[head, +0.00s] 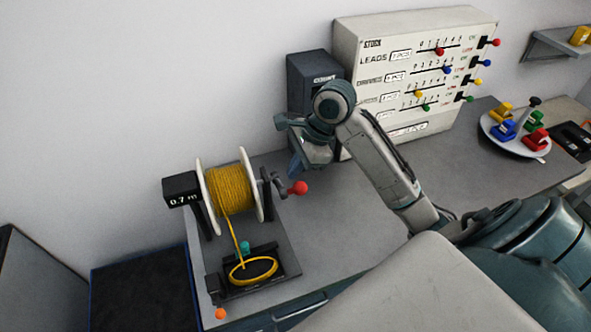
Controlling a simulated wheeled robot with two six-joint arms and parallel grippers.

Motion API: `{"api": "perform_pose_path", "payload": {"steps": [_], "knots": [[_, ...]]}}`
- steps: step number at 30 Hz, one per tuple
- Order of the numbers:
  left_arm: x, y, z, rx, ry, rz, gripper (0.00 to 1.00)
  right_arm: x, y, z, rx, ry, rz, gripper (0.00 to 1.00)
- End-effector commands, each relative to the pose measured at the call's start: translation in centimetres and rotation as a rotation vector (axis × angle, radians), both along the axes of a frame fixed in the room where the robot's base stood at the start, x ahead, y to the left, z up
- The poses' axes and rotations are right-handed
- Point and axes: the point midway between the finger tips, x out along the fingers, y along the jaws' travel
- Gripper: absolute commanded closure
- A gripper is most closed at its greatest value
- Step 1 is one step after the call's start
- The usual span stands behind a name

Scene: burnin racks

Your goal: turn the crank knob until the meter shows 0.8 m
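The crank knob (299,187) is a red ball on a dark crank arm at the right side of the spool (232,188), which is wound with yellow cord. The meter (182,189) is a black box at the spool's left and reads 0.7 m. My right gripper (294,168) hangs just above and behind the knob in the picture, and it looks apart from it. Its fingers are seen edge-on, so I cannot tell whether they are open or shut. My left gripper is not in view.
Yellow cord lies coiled (253,270) on the stand in front of the spool. A dark box (309,70) and a white stock panel (395,60) with coloured sliders stand behind. A round plate (516,146) with coloured pieces sits at the right. Bare grey bench (345,235) lies right of the knob.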

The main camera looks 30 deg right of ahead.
Motion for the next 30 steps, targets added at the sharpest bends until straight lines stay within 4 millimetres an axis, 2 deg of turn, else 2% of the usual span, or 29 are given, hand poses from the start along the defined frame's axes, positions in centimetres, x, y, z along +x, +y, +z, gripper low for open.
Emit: {"api": "perform_pose_path", "payload": {"steps": [7,15,18,19,30], "knots": [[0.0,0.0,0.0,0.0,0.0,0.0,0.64,0.6,-0.1,1.6,0.0,-0.001,0.0,1.0],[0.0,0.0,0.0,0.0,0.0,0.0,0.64,0.6,-0.2,1.7,0.0,0.0,0.0,1.0],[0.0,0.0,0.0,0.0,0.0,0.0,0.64,0.6,-0.2,1.7,0.0,0.0,0.0,0.8],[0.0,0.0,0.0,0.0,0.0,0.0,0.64,0.6,-0.2,1.7,0.0,0.0,0.0,0.77],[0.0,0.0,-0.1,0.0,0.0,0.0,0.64,0.6,-0.4,2.2,-0.002,-0.002,0.0,0.77]]}}
